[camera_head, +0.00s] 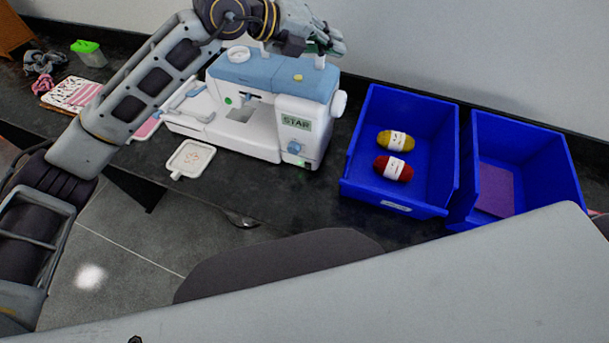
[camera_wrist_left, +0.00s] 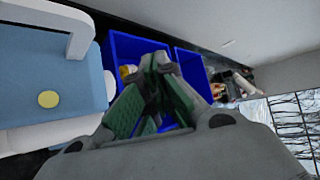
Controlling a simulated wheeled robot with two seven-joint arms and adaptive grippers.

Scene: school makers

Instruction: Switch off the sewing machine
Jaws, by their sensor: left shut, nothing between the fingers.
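The white and blue sewing machine (camera_head: 264,105) stands on the dark worktop, with a "STAR" label, a blue dial on its front and a white handwheel at its right end. A small green light shows low on its front right. A yellow button (camera_head: 298,77) sits on its blue top, and it also shows in the left wrist view (camera_wrist_left: 48,99). My left gripper (camera_head: 332,47) is above and behind the machine's right end, apart from the button. In the left wrist view its green-padded fingers (camera_wrist_left: 150,100) are shut and empty. My right gripper is not seen.
Two blue bins stand right of the machine: the left bin (camera_head: 440,155) holds two yarn balls, the right bin (camera_head: 556,160) a purple sheet. A small white tray (camera_head: 191,158) lies in front of the machine. A chair back (camera_head: 280,262) is at the worktop's front.

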